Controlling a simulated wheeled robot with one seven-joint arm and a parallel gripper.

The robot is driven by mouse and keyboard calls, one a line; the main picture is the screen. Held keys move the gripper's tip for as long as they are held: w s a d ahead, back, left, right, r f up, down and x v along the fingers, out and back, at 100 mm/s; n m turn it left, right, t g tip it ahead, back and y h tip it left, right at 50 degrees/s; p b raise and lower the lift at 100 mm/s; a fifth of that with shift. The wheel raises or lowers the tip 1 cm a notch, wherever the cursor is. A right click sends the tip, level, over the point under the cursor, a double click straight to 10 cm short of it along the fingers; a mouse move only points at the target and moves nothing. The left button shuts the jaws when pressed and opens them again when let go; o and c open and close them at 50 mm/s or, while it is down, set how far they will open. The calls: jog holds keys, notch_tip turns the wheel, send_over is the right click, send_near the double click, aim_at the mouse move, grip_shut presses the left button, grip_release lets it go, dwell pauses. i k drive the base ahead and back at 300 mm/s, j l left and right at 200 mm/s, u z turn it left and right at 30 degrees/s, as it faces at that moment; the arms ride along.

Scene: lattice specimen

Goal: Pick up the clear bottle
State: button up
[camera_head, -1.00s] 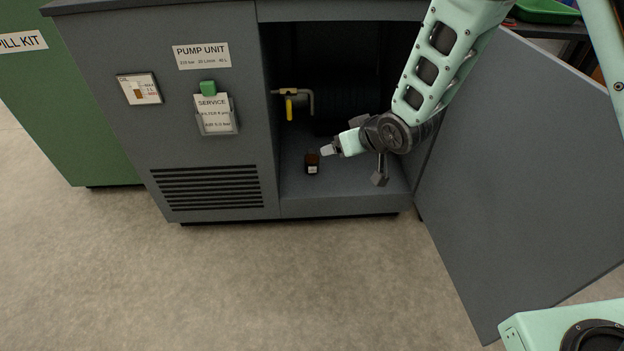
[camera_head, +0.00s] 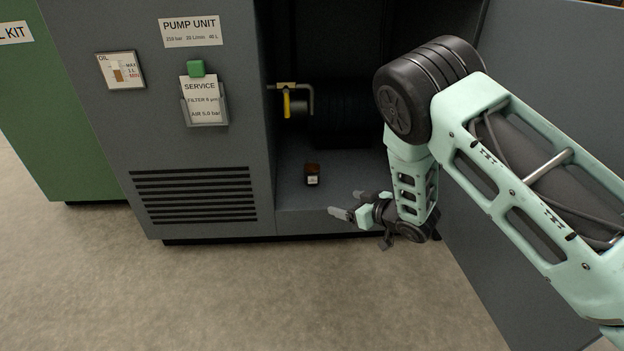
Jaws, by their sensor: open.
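A small dark brown bottle or box with a white label (camera_head: 312,175) stands on the floor of the open grey cabinet. No plainly clear bottle shows, and I cannot tell whether this small item is the one named. My gripper (camera_head: 344,203) is open and empty, low at the cabinet's front edge. It is to the right of and nearer than the small item, apart from it, with its fingers pointing left.
The pump unit cabinet (camera_head: 205,140) has a side wall left of the opening. A pipe with a yellow lever valve (camera_head: 288,103) sticks out inside, above the small item. The open door (camera_head: 545,110) stands on the right. The concrete floor (camera_head: 240,300) in front is clear.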

aim_at(311, 169)
jog(key=i, duration=0.4)
jog(key=i+j, duration=0.7)
